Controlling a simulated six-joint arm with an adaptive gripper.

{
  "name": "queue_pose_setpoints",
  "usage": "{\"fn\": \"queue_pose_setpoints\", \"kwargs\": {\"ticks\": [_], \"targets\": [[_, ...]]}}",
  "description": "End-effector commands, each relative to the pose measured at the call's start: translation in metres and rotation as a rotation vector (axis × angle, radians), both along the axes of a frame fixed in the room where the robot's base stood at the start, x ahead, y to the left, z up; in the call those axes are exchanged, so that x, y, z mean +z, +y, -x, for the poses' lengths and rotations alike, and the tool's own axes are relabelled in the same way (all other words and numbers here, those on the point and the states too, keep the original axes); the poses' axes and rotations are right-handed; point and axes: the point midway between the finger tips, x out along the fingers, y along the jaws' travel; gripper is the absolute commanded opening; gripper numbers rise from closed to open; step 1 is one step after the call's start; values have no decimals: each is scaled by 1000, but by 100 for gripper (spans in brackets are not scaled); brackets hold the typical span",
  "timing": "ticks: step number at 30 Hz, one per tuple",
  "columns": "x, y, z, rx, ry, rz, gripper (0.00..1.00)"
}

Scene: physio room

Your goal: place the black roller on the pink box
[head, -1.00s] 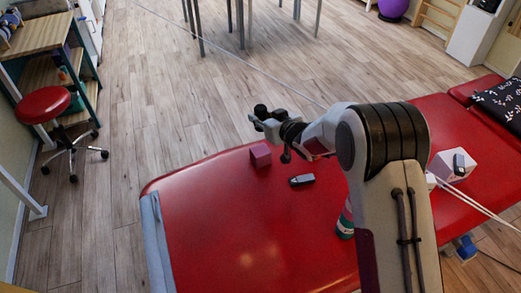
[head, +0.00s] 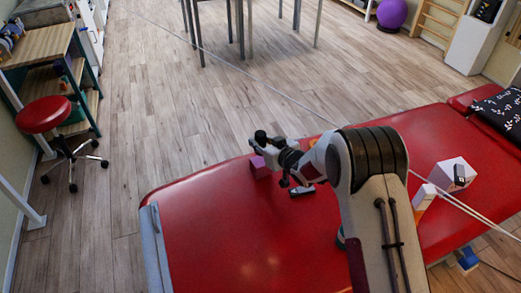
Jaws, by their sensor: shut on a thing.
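The pink box (head: 259,168) sits on the red treatment table (head: 215,225), near its far edge. My gripper (head: 263,144) is just above and behind the pink box in the head view, and it overlaps the box's upper edge. It is shut on the black roller (head: 260,135), a small dark piece showing at its tip. The gripper hides part of the roller. I cannot tell whether the roller touches the box.
A dark grey device (head: 302,191) lies right of the pink box. A pale box (head: 455,176) with a small device (head: 460,173) on top stands at the right, beside a white-and-orange box (head: 424,196). A bottle is mostly hidden behind my arm. The table's left part is clear.

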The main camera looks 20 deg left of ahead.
Motion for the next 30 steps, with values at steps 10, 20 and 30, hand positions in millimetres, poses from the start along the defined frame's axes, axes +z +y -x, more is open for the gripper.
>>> {"fn": "queue_pose_setpoints", "kwargs": {"ticks": [10,20,30], "targets": [[-21,0,0,1,2,0,2],[-37,0,0,0,-1,0,2],[-39,0,0,0,-1,-1,2]]}}
